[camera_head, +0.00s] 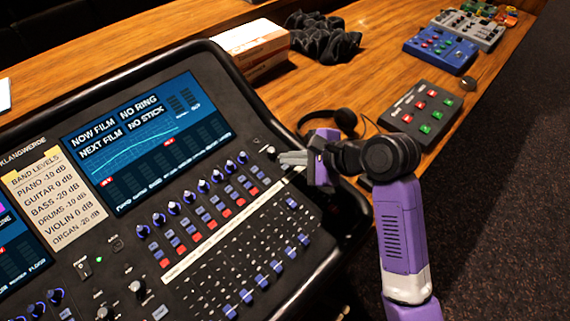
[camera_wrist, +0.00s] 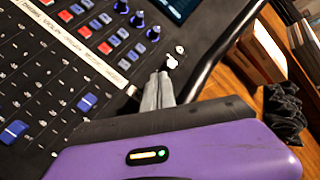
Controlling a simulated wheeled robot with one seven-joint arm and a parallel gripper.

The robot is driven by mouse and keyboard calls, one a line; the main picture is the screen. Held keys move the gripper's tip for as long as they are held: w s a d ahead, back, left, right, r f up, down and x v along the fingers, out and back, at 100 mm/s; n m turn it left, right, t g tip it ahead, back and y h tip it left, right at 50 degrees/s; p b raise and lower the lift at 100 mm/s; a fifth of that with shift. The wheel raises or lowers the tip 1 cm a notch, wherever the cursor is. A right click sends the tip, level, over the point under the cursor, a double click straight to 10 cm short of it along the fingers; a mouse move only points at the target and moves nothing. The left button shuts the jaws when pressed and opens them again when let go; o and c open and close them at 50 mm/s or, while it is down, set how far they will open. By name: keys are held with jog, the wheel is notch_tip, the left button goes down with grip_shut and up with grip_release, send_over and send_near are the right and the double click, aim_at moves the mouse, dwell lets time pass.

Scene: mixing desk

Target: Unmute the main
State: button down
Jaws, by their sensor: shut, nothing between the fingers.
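The mixing desk (camera_head: 128,244) is a black console with a lit screen (camera_head: 135,140), a row of blue knobs, rows of blue and red buttons below them, and blue-capped faders. In the wrist view the red buttons (camera_wrist: 105,48) and blue faders (camera_wrist: 87,102) lie left of my gripper. My gripper (camera_head: 284,158) is shut and empty over the right edge of the desk, near the end of the white label strip. In the wrist view its fingertips (camera_wrist: 161,78) are close to a small white-topped control (camera_wrist: 172,62). Whether they touch it I cannot tell. The button labels are too small to read.
Headphones (camera_head: 345,120) and a black box with red and green buttons (camera_head: 420,108) lie right of the desk on the wooden table (camera_head: 330,90). A cardboard box (camera_head: 252,45) and dark crumpled cloth (camera_head: 323,40) stand behind. A paper of band levels (camera_head: 55,200) lies on the desk.

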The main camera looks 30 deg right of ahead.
aim_at(292, 172)
jog(key=r+p, duration=0.1)
jog(key=p, duration=0.1)
jog(key=r+p, duration=0.4)
jog(key=shift+s, duration=0.25)
dwell(0.7)
jog(key=w+d+r+n+t+h, duration=0.3)
jog(key=d+r+n+t, duration=0.1)
jog(key=d+r+n, duration=0.1)
jog(key=s+a+f+n+t+h+b, duration=0.1)
jog(key=s+n, duration=0.7)
jog(key=s, duration=1)
jog(key=s+a+f+n+h+b, duration=0.1)
jog(key=s+a+f+n, duration=0.3)
jog(key=s, duration=1.4)
jog(key=n+b, duration=0.1)
jog(key=n, duration=0.3)
jog(key=shift+s+a+t, duration=0.25)
jog(key=shift+s+t, duration=0.05)
jog(key=shift+t, duration=0.1)
